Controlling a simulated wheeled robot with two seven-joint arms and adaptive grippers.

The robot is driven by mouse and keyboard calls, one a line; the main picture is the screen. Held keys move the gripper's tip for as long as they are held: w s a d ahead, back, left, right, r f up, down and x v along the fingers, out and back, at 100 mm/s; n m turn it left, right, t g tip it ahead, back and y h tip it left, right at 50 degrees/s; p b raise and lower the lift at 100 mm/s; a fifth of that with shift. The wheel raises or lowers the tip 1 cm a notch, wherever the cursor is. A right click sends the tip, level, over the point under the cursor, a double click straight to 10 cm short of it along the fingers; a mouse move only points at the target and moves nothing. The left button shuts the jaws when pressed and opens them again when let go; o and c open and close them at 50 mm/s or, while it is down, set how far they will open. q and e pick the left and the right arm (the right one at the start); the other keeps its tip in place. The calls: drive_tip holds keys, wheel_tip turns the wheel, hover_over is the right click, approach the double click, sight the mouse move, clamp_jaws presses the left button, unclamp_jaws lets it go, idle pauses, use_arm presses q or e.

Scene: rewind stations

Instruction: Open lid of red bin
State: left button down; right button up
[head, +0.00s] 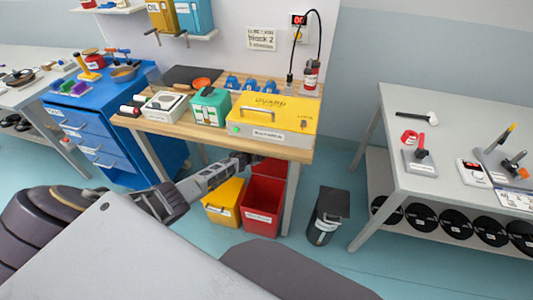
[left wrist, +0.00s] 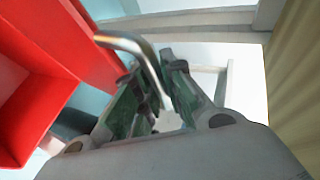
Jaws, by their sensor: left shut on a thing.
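The red bin (head: 261,222) stands on the floor below the front of the wooden workbench. Its lid (head: 271,167) is raised at the back, and the open inside of the bin shows. My left gripper (head: 246,157) is at the raised lid, above the bin. In the left wrist view the left gripper (left wrist: 158,100) is shut on the curved metal handle (left wrist: 128,43) of the lid (left wrist: 82,45). The red bin (left wrist: 22,115) shows at the left of that view. My right gripper is not in view.
A yellow bin (head: 225,205) stands left of the red bin, and a dark bin (head: 326,215) stands to the right past the bench leg (head: 291,200). The workbench edge (head: 215,136) is just above my left gripper. A yellow guard box (head: 275,112) sits on top.

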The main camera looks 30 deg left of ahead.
use_arm(q)
drive_tip(key=shift+w, duration=0.1)
idle(0.3)
drive_tip(key=c, duration=1.5)
unclamp_jaws()
drive_tip(key=shift+s+a+r, duration=0.1)
drive_tip(key=shift+s+a, duration=0.05)
drive_tip(key=shift+s, duration=0.05)
drive_tip(key=shift+s+a+r, duration=0.15)
drive_tip(key=shift+s+r, duration=0.05)
drive_tip(key=shift+s, duration=0.2)
drive_tip(key=v, duration=1)
drive_tip(key=shift+s, duration=0.3)
drive_tip(key=shift+r, duration=0.15)
